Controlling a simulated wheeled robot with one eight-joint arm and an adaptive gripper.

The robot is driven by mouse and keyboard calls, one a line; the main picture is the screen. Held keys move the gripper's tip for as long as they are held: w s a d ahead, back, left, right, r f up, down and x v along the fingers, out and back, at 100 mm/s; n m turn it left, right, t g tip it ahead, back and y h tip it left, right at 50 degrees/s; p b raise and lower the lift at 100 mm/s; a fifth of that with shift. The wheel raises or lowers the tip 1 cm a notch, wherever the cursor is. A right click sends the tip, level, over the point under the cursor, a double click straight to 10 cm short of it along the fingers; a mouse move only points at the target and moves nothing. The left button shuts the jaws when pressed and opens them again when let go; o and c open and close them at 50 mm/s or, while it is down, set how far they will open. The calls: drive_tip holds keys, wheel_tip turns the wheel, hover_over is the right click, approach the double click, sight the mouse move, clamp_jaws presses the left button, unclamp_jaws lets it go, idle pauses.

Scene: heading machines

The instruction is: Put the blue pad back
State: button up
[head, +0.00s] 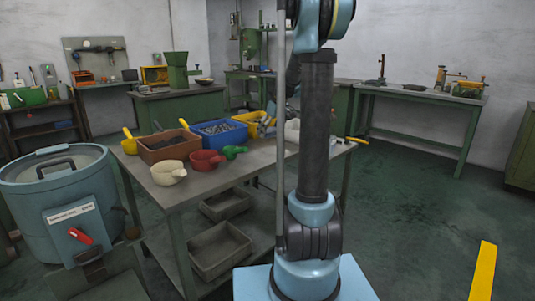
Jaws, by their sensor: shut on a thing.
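I cannot make out a blue pad in the head view. My arm rises through the middle of the picture and leaves it at the top edge. My gripper is not in view, so I cannot see what it holds. The arm hides part of the green work table (192,200) behind it.
On the table are a brown bin (163,154), a blue bin (212,141), a yellow bin (252,117), and cream (167,174), red (205,160) and green (234,152) scoops. A blue-grey drum (60,205) stands left. Floor at right (430,210) is clear.

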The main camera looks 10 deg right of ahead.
hover_over(268, 154)
drive_tip(key=f, duration=0.5)
drive_tip(key=shift+s+d, duration=0.3)
drive_tip(key=shift+d, duration=0.1)
drive_tip(key=shift+s+f, duration=0.1)
drive_tip(key=shift+f, duration=2.25)
drive_tip(key=o, duration=1)
